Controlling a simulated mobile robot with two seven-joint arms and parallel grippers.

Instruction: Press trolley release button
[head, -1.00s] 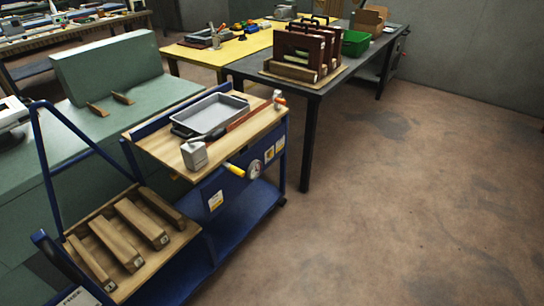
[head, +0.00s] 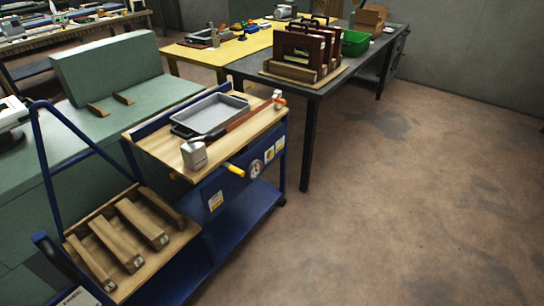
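A blue trolley (head: 222,234) with a wooden top (head: 168,151) stands at the left of the head view. On its front panel are a yellow-handled part (head: 233,169), a round white dial (head: 255,168) and several small labels. I cannot tell which part is the release button. A grey metal tray (head: 212,113) and a long tool with a grey block end (head: 194,154) lie on its top. Neither of my grippers is in view.
Wooden blocks (head: 141,221) lie on the trolley's lower left shelf. A green bench (head: 145,97) stands behind it. A dark table (head: 320,90) with wooden frames (head: 300,50) and a green bin (head: 355,43) stands behind to the right. The floor (head: 390,210) at the right is clear.

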